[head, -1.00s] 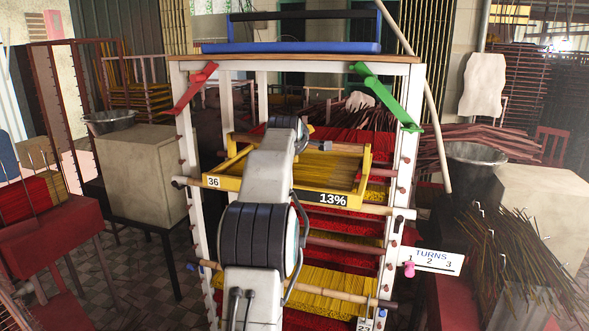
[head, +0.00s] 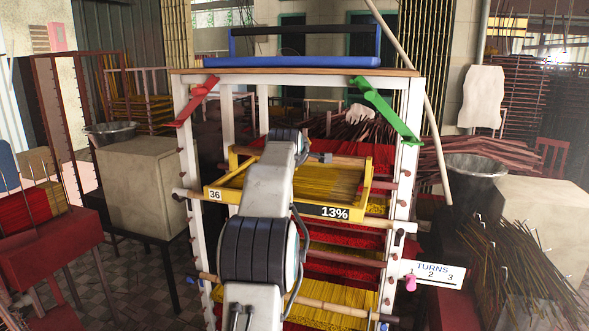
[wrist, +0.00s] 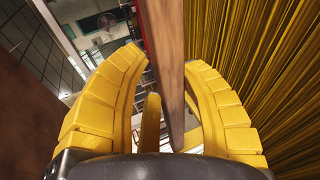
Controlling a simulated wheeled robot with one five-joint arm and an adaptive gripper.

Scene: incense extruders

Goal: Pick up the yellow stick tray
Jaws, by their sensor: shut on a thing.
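The yellow stick tray (head: 225,194), marked 36 and 13%, sits across the upper part of a white-posted rack (head: 191,150), with yellow sticks (head: 335,181) lying in it. My arm reaches over its middle and hides part of it. In the head view my gripper is mostly hidden behind the arm. In the wrist view my gripper (wrist: 163,64) has its yellow curved fingers on both sides of a brown wooden bar (wrist: 165,30), closed on it. Yellow sticks (wrist: 265,70) run right beside this bar, which looks like the tray's edge.
A red lever (head: 198,101) and a green lever (head: 383,108) hang at the rack's top corners. More stick layers (head: 345,297) lie below. Stone blocks (head: 150,190) stand at the sides. A bundle of thin sticks (head: 520,255) and a TURNS sign (head: 432,273) are at right.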

